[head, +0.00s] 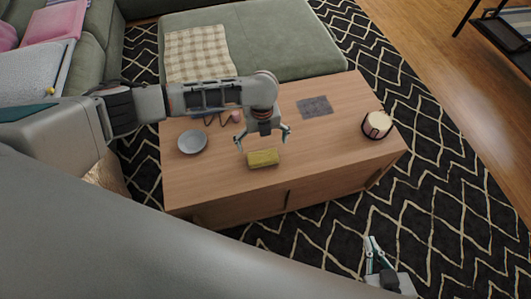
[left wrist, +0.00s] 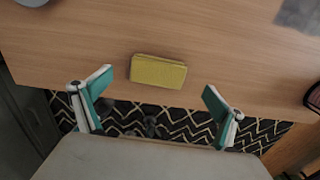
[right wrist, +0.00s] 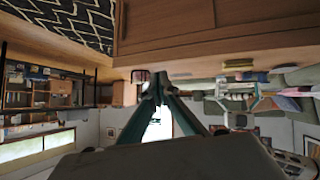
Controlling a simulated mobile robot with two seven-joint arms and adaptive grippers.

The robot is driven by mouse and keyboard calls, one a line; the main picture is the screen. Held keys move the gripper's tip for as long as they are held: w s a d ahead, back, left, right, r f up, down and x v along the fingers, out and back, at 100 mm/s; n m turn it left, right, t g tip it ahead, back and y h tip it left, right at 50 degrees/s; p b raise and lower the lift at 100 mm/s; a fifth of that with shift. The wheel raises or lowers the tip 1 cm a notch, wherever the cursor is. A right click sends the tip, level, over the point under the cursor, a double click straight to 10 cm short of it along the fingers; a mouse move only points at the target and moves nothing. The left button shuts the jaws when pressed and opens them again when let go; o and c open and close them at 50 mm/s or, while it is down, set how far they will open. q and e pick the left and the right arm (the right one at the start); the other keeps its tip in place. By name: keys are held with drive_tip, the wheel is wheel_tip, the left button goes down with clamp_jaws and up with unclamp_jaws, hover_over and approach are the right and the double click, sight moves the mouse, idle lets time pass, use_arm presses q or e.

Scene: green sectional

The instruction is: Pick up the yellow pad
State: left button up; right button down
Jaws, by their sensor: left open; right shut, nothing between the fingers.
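The yellow pad (head: 263,158) lies flat on the wooden coffee table (head: 340,138), close to its front edge. My left gripper (head: 262,138) is open and empty above the table, with its fingers spread on either side of the pad in the head view. In the left wrist view the pad (left wrist: 158,71) is fully visible, beyond and between the open fingertips (left wrist: 157,82), with nothing touching it. My right gripper (head: 373,243) is shut and empty, away from the table's front at the lower right. It also shows shut in the right wrist view (right wrist: 157,82).
A grey bowl (head: 192,141) stands left of the pad on the table. A dark grey mat (head: 315,107) and a dark round container with a pale top (head: 377,124) are to the right. A green sectional (head: 270,40) is behind the table; a black patterned rug (head: 440,190) surrounds it.

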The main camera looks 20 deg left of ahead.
sight(263, 156)
use_arm(q)
drive_tip(key=f, duration=0.2)
drive_tip(key=s+f+b, duration=0.1)
drive_tip(key=f, duration=0.2)
drive_tip(key=f+b, duration=0.1)
drive_tip(key=f, duration=0.1)
drive_tip(key=shift+s+d+f, duration=0.2)
drive_tip(key=shift+d, duration=0.1)
drive_tip(key=shift+w+r, duration=0.1)
drive_tip(key=shift+r, duration=0.15)
drive_tip(key=c, duration=1.1)
